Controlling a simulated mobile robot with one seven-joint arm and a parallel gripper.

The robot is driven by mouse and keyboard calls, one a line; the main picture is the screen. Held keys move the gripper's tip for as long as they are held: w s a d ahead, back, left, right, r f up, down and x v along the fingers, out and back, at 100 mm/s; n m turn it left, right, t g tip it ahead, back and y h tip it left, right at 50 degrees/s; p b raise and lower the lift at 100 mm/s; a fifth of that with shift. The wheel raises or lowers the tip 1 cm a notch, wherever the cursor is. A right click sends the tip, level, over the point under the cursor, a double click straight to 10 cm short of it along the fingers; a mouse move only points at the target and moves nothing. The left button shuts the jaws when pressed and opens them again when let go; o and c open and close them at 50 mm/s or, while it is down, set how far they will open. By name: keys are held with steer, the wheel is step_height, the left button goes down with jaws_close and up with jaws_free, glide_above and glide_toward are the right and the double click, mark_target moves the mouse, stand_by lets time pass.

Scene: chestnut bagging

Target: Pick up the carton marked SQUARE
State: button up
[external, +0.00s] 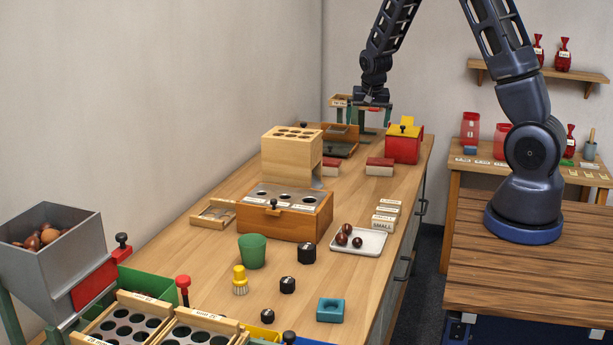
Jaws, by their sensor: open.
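No lettering reading SQUARE can be made out in this view. Two small cartons with red tops and pale sides stand on the long bench: a left carton (331,167), partly behind a pale wooden block, and a right carton (380,167). I cannot tell from their sides which one is marked SQUARE. My gripper (371,101) hangs at the far end of the bench, pointing down, behind and above both cartons. It is open and apart from them. Its fingertips are small and dark against a green-legged stand there.
A red and yellow box (403,146) stands right of the cartons. The pale block with holes (291,152) and a brown wooden box (285,213) stand in front. A white tray (358,240) holds chestnuts. Label cards (385,217) lie near the right edge.

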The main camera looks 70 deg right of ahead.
mark_target(380, 160)
steer(key=shift+s+d+f+m+g+h, duration=0.25)
steer(key=shift+s+d+f+m, duration=0.15)
steer(key=shift+d+f, duration=2.4)
steer(key=shift+s+d+f+m+g+h, duration=0.2)
steer(key=shift+s+d+f+m, duration=0.2)
steer(key=shift+d+f, duration=2.4)
steer(key=shift+s+d+f+m+g+h, duration=0.25)
steer(key=shift+d+f, duration=1.3)
steer(key=shift+f, duration=2.5)
steer(key=shift+s, duration=0.1)
steer(key=shift+c, duration=0.4)
steer(key=c, duration=0.8)
